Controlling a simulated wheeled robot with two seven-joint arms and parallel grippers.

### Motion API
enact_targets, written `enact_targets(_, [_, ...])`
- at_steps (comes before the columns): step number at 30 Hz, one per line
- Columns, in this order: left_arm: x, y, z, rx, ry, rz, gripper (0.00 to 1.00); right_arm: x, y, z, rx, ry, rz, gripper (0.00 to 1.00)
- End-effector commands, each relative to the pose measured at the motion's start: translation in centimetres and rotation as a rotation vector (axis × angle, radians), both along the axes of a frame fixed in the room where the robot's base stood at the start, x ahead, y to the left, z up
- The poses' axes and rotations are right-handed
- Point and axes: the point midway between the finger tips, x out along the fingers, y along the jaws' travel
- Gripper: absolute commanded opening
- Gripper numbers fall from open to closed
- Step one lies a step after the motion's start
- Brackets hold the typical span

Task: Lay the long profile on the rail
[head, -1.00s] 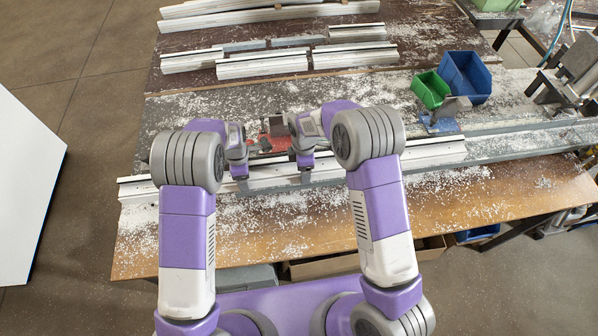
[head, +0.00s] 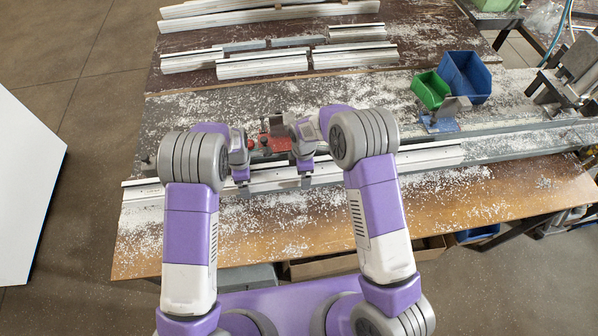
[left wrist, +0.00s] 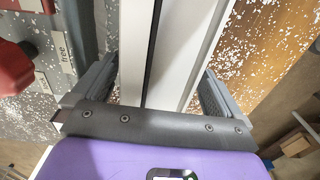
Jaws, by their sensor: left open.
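The long white profile (head: 410,158) lies lengthwise along the front of the bench, beside or over the grey rail (head: 515,143); I cannot tell whether it touches the rail. In the left wrist view the profile (left wrist: 180,50) runs between the fingers of my left gripper (left wrist: 155,95), which is open with a finger on each side of it. In the head view my left gripper (head: 242,185) is at the left part of the profile. My right gripper (head: 306,174) is at its middle; its finger gap does not show clearly. A red clamp (head: 272,138) stands behind, partly hidden by my arms.
Other profiles (head: 262,67) lie on the back of the bench. A green bin (head: 430,90) and a blue bin (head: 466,77) stand at the right. A red handle (left wrist: 14,68) and a "free" label (left wrist: 66,60) show beside the left gripper. White chips litter the bench.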

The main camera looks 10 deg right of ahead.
Motion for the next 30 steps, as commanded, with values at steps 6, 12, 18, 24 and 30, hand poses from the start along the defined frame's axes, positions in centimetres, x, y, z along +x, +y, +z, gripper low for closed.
enact_targets(6, [0.1,0.0,0.9,0.000,-0.002,0.000,1.00,0.0,0.0,0.0,-0.001,0.001,0.000,1.00])
enact_targets(12, [0.1,0.0,4.6,-0.001,-0.005,0.000,1.00,0.0,0.0,0.0,-0.001,0.001,0.000,1.00])
enact_targets(18, [0.1,-0.1,8.8,-0.002,-0.004,0.000,1.00,0.0,0.0,0.0,-0.001,0.001,-0.001,1.00])
enact_targets(24, [0.1,0.0,11.4,0.000,-0.001,0.000,1.00,0.0,0.0,0.0,-0.001,0.001,0.000,1.00])
enact_targets(30, [0.0,0.0,12.0,0.000,0.001,0.000,1.00,0.0,0.0,1.1,0.000,0.000,-0.001,1.00])
